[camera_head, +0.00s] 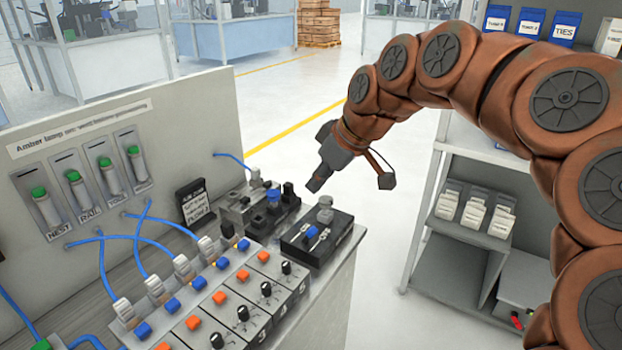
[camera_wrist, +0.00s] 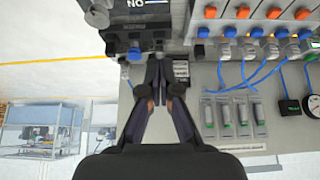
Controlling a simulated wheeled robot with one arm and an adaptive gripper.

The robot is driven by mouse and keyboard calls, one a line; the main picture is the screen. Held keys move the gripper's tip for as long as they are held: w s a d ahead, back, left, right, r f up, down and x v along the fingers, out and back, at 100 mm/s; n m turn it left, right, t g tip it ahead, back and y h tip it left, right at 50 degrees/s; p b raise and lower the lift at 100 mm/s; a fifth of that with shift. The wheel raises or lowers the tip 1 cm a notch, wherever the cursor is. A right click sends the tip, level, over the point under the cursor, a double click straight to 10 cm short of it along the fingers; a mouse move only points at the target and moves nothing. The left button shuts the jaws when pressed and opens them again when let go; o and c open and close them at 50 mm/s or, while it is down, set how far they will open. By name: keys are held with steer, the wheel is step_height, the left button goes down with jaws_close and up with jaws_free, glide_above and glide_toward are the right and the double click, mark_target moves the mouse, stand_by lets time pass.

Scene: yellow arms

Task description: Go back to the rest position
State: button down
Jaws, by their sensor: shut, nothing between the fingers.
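My gripper (camera_head: 318,183) hangs at the end of my brown arm, above the right end of the bench. It is shut and empty, pointing down and to the left. Below it stands a black box with a blue knob and a grey knob (camera_head: 318,238). Left of that is a grey unit with black and blue knobs (camera_head: 258,208). The wrist view shows my gripper (camera_wrist: 159,62) with its fingertips together, in front of the bench equipment. I cannot tell any contact; in the head view the gripper looks clear of the boxes.
A control panel (camera_head: 215,310) with several orange and blue buttons and blue cables fills the bench front. An upright grey board (camera_head: 190,120) stands behind it. A shelf with white bins (camera_head: 475,215) is at the right, near my arm. Open floor (camera_head: 290,110) lies beyond.

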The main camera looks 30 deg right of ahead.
steer(key=s+a+f+m+g+h+p, duration=0.1)
steer(key=s+a+f+m+g+p, duration=0.1)
steer(key=s, duration=0.6)
steer(key=s+a+f+m+g+h+p, duration=0.1)
steer(key=s+a+f+g+p, duration=0.1)
steer(key=s+a, duration=0.3)
steer(key=s+a+f+m+g+p, duration=0.2)
steer(key=s+a+f+g+p, duration=0.1)
steer(key=s, duration=1)
steer(key=shift+a+f+m+h+p, duration=0.35)
steer(key=shift+f+p, duration=0.25)
steer(key=shift+p, duration=0.2)
steer(key=shift+a, duration=0.15)
